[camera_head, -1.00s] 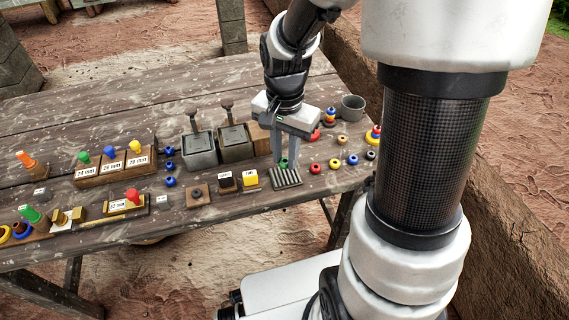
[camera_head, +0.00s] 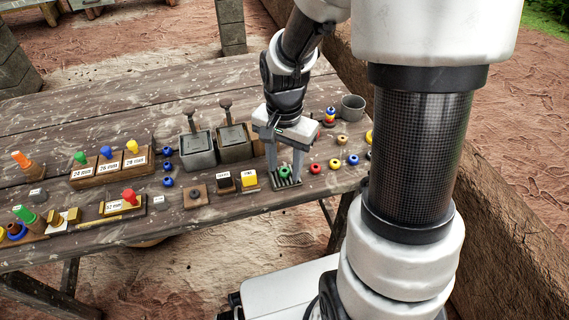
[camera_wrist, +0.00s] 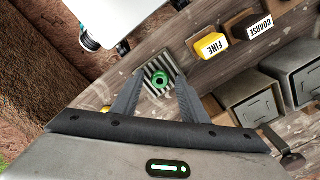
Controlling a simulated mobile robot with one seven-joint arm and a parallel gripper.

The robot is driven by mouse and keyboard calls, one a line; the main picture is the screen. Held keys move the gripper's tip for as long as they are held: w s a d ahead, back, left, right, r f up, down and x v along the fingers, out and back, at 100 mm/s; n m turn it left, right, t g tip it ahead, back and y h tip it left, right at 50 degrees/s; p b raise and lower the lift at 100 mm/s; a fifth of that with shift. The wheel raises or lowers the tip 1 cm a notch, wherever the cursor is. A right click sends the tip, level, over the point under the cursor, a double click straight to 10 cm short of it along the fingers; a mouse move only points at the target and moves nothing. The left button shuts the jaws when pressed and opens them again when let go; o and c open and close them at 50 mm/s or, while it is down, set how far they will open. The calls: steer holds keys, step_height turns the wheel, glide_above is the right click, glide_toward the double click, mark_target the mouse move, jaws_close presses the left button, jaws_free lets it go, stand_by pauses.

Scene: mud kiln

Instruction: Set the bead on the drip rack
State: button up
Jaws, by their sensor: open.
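The green bead (camera_head: 285,172) sits on the ridged drip rack (camera_head: 287,184) near the front edge of the table. In the wrist view the green bead (camera_wrist: 160,79) lies with its hole facing up on the dark and light slats of the rack (camera_wrist: 154,64). My gripper (camera_head: 286,180) is open, with one finger on each side of the bead. In the wrist view my gripper's fingers (camera_wrist: 155,88) stand apart, with a gap visible between them and the bead.
Loose beads, including a red one (camera_head: 315,168) and a blue one (camera_head: 353,159), lie to the right. A grey cup (camera_head: 353,107) stands behind them. The yellow FINE block (camera_head: 249,179) and dark COARSE block (camera_head: 223,181) are left of the rack. Two lidded grey boxes (camera_head: 198,152) stand behind.

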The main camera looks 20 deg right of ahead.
step_height(320, 180, up, 12)
steer(key=r+p, duration=0.1)
steer(key=p, duration=0.3)
steer(key=s+r+n+t, duration=0.6)
steer(key=s+r+n, duration=0.3)
steer(key=s+r, duration=0.25)
step_height(320, 180, down, 5)
steer(key=g, duration=0.2)
steer(key=shift+w+f+g, duration=0.1)
steer(key=shift+f+g, duration=0.1)
steer(key=shift+g, duration=0.1)
steer(key=shift+a+r, duration=0.1)
steer(key=shift+r, duration=0.1)
steer(key=shift+s+r+t, duration=0.1)
steer(key=shift+r+t, duration=0.45)
steer(key=shift+r, duration=0.6)
steer(key=shift+s+r+t, duration=0.1)
steer(key=shift+r+t, duration=0.45)
steer(key=shift+r, duration=0.55)
